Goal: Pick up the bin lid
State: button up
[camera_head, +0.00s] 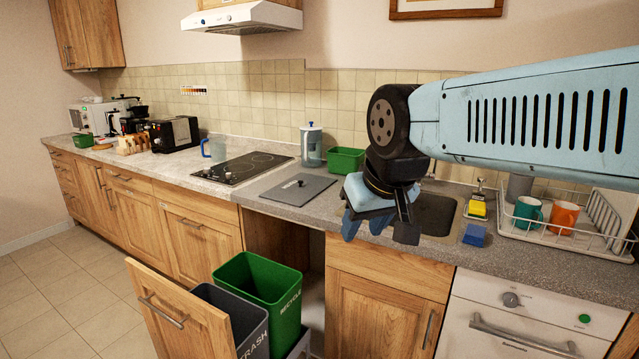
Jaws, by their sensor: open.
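A flat dark grey square lid (298,188) with a small dark knob lies on the countertop, right of the hob. Light lettering on it is too small to read. My gripper (378,226) is open and points down, to the right of the lid and apart from it, near the sink. Nothing shows between its fingers. The grey trash bin (243,320) and the green recycle bin (275,283) stand uncovered in the pulled-out cabinet below.
The pulled-out cabinet front (172,310) juts into the floor space. A glass canister (311,147) and a green tub (346,160) stand behind the lid. The hob (242,167) lies left. A sponge (477,208) and a dish rack (596,222) with mugs are right.

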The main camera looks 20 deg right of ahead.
aim_at(298, 190)
jog(key=z, duration=0.35)
jog(key=i, duration=1)
jog(key=u, duration=0.2)
